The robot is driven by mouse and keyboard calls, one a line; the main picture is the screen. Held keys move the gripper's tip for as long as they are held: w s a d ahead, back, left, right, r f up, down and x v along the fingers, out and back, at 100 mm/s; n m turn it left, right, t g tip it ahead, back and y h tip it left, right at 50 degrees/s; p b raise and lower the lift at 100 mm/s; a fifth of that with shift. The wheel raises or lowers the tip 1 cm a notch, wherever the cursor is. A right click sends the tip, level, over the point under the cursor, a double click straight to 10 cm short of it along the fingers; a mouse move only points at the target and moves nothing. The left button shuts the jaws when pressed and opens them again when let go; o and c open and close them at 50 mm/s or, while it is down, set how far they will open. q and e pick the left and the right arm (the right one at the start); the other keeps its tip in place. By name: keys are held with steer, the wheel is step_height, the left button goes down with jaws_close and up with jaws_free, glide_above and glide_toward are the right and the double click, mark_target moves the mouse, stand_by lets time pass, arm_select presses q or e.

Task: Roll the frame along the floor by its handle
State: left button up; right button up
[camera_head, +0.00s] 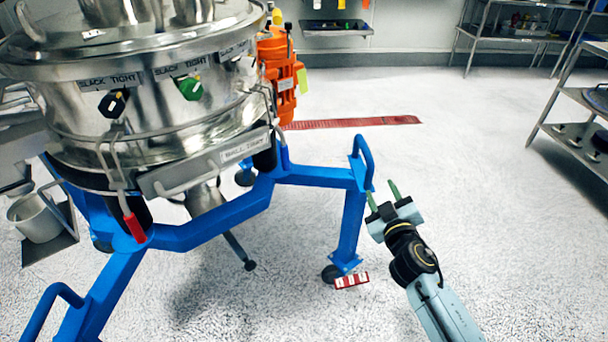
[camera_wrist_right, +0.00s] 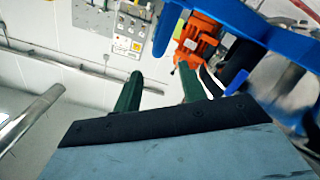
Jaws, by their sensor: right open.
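The blue frame (camera_head: 218,215) stands on the speckled floor and carries the steel sifter (camera_head: 160,95). Its right-hand handle (camera_head: 364,155) is a blue loop on top of the right leg. A second blue handle (camera_head: 50,298) is at the lower left. My right gripper (camera_head: 382,194) is open and empty, just right of the near handle, its green fingers pointing up toward it. In the right wrist view the open green fingers (camera_wrist_right: 158,92) show with a blue bar (camera_wrist_right: 166,30) beyond them. I cannot tell whether they touch it. My left gripper is not in view.
A caster (camera_head: 331,273) with a red and white tag (camera_head: 352,281) is under the right leg. A red floor strip (camera_head: 355,122) lies behind. Metal shelves (camera_head: 575,95) stand at the right. The floor between is clear. An orange motor (camera_head: 283,75) is beside the sifter.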

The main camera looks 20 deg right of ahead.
mark_target(368, 153)
steer(key=x, duration=0.3)
steer(key=b+x, duration=0.1)
steer(key=x, duration=0.3)
steer(key=r+x, duration=0.1)
steer(key=x, duration=0.2)
steer(key=shift+w+d+b, duration=0.1)
steer(key=shift+w+b, duration=0.05)
steer(key=shift+b, duration=0.2)
steer(key=x, duration=0.2)
steer(key=shift+w+r+b, duration=0.1)
steer(key=shift+w+b, duration=0.2)
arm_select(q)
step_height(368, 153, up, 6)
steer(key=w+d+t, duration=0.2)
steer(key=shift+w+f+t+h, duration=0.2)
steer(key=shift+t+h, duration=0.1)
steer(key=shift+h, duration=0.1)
arm_select(e)
steer(key=shift+w+d, duration=0.15)
steer(key=shift+w, duration=0.15)
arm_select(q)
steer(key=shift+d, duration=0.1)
arm_select(e)
steer(key=shift+r, duration=0.1)
jaws_close()
